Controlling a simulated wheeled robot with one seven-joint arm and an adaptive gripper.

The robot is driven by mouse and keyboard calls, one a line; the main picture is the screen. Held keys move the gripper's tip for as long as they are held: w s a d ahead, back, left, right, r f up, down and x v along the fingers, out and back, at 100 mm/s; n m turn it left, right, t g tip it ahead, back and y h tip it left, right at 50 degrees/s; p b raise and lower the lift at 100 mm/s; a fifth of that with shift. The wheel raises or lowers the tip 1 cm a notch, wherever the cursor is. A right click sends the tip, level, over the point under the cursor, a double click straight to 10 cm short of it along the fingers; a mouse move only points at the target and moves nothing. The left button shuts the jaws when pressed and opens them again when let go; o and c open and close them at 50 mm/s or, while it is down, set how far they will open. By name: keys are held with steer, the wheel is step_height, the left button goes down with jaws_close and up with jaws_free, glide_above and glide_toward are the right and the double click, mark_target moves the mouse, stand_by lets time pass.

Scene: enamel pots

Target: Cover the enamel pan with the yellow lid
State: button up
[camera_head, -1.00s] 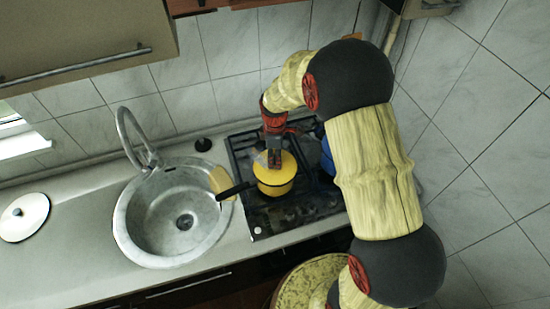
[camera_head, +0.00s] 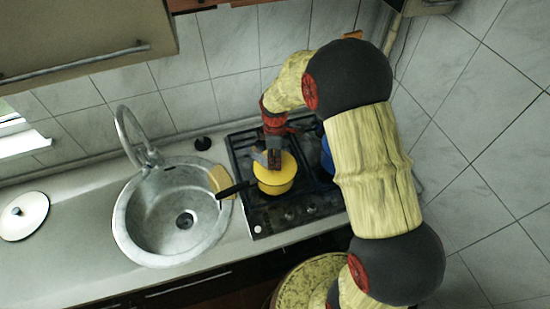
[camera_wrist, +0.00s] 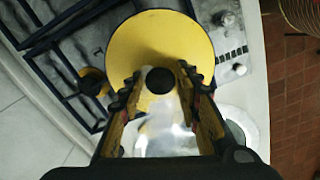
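The yellow lid (camera_head: 288,163) lies on top of the yellow enamel pan (camera_head: 276,187), which stands on the stove. My gripper (camera_wrist: 160,78) is open, with one finger on each side of the knob and gaps between. In the head view my gripper (camera_head: 268,160) is over the lid from above and hides part of it.
A dark gas stove (camera_head: 255,217) carries the pan. A blue pot (camera_head: 327,157) is behind my arm at right. A round sink (camera_head: 150,235) with a tall faucet (camera_head: 123,125) is at left. A white lid (camera_head: 24,215) lies on the far left counter.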

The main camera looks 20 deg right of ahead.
steer(key=shift+o, duration=1.4)
step_height(320, 180, up, 12)
steer(key=s+r+m+t+b, duration=0.2)
steer(key=s+m+b, duration=0.4)
steer(key=s, duration=0.6)
steer(key=s+r+m+t+b, duration=0.2)
steer(key=s+m+b, duration=0.5)
steer(key=s, duration=0.6)
steer(key=shift+s+m+t+b, duration=0.3)
steer(key=shift+t+b, duration=0.5)
steer(key=shift+b, duration=0.15)
